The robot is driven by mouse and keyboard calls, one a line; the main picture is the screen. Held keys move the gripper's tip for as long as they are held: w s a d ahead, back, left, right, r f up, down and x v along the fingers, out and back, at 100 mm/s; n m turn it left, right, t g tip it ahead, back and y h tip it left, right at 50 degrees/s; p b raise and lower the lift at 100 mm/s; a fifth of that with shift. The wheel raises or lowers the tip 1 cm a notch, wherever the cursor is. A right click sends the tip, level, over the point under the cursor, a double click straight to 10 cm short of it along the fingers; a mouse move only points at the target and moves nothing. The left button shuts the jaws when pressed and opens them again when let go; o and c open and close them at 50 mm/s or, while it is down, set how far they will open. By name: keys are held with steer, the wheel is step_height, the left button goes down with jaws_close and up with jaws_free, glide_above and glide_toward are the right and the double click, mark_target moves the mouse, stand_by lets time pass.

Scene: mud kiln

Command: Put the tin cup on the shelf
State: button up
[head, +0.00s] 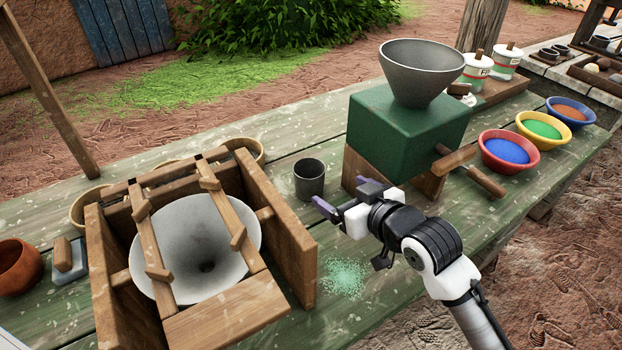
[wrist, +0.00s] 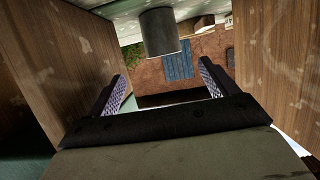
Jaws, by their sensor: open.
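The tin cup (head: 309,181) is a dark grey, straight-sided cup. It stands upright on the green table between the wooden frame and the green box mill. In the wrist view the cup (wrist: 158,33) hangs at the top of the upside-down picture, ahead of my fingers. My gripper (head: 344,196) is open and empty, close to the cup on its near right side. Its two purple-padded fingers show apart in the wrist view (wrist: 160,88). No shelf shows for certain; a ledge (head: 552,66) at the top right holds small dark cups.
The wooden frame with a white funnel (head: 190,225) stands left of the cup. The green mill (head: 405,130) with a grey hopper stands right and behind. Coloured powder bowls (head: 508,150) and paint tins (head: 476,72) are further right. Green powder (head: 344,279) lies on the table in front.

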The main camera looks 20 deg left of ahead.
mark_target(317, 179)
steer(key=p+x, duration=0.1)
steer(key=x, duration=0.5)
steer(key=shift+a, duration=0.15)
steer(key=p+x, duration=0.3)
steer(key=x, duration=0.1)
steer(key=shift+a, duration=0.25)
steer(key=shift+w+a+f, duration=0.25)
steer(key=shift+w+a, duration=0.05)
steer(key=c, duration=1.2)
steer(key=shift+o, duration=0.2)
steer(key=shift+r, duration=0.1)
